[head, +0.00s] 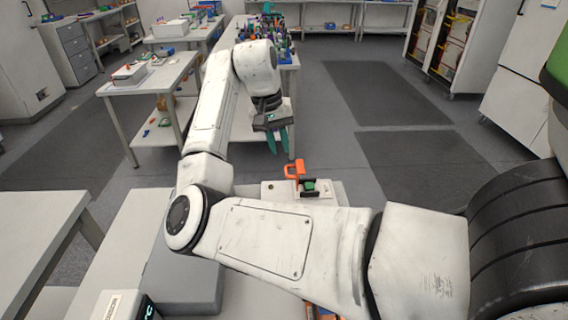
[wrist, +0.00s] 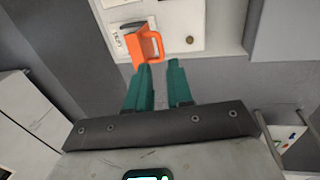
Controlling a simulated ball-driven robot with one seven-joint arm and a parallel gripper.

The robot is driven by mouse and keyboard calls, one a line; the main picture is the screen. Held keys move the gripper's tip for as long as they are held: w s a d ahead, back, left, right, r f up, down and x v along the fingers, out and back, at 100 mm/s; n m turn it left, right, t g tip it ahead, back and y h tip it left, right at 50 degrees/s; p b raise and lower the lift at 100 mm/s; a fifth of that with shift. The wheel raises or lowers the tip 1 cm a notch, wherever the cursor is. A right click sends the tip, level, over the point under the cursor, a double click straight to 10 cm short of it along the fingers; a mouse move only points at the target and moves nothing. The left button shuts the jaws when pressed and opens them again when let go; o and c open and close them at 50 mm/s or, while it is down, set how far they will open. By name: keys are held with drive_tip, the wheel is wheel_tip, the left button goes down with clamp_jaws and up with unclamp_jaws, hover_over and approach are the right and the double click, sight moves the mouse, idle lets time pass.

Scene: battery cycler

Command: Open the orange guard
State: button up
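The orange guard (head: 294,170) stands on a small white panel (head: 270,190), beside a green block (head: 310,185). In the wrist view the guard (wrist: 146,46) is a bent orange frame near the panel's edge. I cannot tell for sure whether it is raised or lowered. My gripper (head: 278,149) points down above and behind the guard in the head view. In the wrist view its two teal fingers (wrist: 160,66) are apart with nothing between them. The left fingertip overlaps the guard's lower edge in that view; contact is unclear.
The panel also carries a label (wrist: 119,41) and a small round brass-coloured part (wrist: 190,40). A grey box (head: 185,275) and a white device (head: 122,306) stand at the lower left. A crowded bench (head: 290,60) stands behind. Dark mats (head: 385,92) lie on open floor at right.

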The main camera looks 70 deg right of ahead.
sight(286, 170)
drive_tip(key=x, duration=0.7)
drive_tip(key=shift+p, duration=0.3)
drive_tip(key=shift+c, duration=0.2)
clamp_jaws()
